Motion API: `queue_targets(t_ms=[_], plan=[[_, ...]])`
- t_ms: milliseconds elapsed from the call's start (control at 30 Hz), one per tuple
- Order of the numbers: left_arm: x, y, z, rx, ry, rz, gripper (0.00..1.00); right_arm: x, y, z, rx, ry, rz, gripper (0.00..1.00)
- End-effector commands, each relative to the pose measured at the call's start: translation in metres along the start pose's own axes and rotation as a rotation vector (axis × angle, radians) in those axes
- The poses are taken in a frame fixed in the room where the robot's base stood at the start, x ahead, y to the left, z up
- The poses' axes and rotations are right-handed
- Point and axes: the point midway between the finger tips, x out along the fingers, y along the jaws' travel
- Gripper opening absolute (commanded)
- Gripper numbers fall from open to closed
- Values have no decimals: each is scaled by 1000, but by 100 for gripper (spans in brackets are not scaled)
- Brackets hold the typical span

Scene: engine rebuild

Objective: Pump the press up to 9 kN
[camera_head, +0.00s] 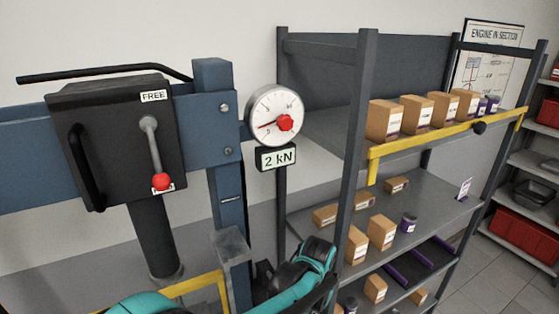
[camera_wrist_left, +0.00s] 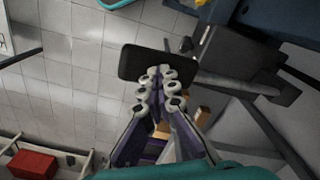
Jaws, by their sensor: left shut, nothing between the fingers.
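The press stands at the left of the head view, with a blue frame (camera_head: 215,120) and a black head box (camera_head: 105,140) labelled FREE. A grey lever with a red knob (camera_head: 162,181) hangs down on the box. A long black bar (camera_head: 105,72) lies across its top. The round gauge (camera_head: 275,115) has a red hub, and the display (camera_head: 277,159) below it reads 2 kN. In the left wrist view my left gripper (camera_wrist_left: 161,78) is shut and empty. A dark flat block (camera_wrist_left: 157,62) is just beyond its fingertips; I cannot tell whether they touch. My right gripper is not in view.
A grey shelf rack (camera_head: 357,130) with cardboard boxes (camera_head: 384,118) and a yellow rail (camera_head: 440,133) stands right of the press. Red bins (camera_head: 525,235) sit on shelving at the far right. Tiled floor (camera_wrist_left: 75,95) is open in the wrist view.

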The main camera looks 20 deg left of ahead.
Motion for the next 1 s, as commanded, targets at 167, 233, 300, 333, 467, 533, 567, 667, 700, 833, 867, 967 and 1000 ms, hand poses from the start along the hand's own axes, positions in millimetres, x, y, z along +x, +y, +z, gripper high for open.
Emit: queue_targets(t_ms=[167, 233, 300, 333, 467, 533, 567, 667, 700, 833, 867, 967, 1000], plan=[[5, 0, 0, 0, 0, 0, 0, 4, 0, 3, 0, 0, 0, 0], [8, 0, 0, 0, 0, 0, 0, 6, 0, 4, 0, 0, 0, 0], [11, 0, 0, 0, 0, 0, 0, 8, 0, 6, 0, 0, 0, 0], [12, 0, 0, 0, 0, 0, 0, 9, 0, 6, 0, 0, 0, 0], [18, 0, 0, 0, 0, 0, 0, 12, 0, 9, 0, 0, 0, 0], [20, 0, 0, 0, 0, 0, 0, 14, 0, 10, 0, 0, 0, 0], [21, 0, 0, 0, 0, 0, 0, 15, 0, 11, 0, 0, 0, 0], [23, 0, 0, 0, 0, 0, 0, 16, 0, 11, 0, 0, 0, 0], [23, 0, 0, 0, 0, 0, 0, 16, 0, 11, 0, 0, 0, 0], [22, 0, 0, 0, 0, 0, 0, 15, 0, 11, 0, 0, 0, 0], [22, 0, 0, 0, 0, 0, 0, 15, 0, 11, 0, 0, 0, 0], [22, 0, 0, 0, 0, 0, 0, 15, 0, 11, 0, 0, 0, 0], [22, 0, 0, 0, 0, 0, 0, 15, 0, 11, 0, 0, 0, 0]])
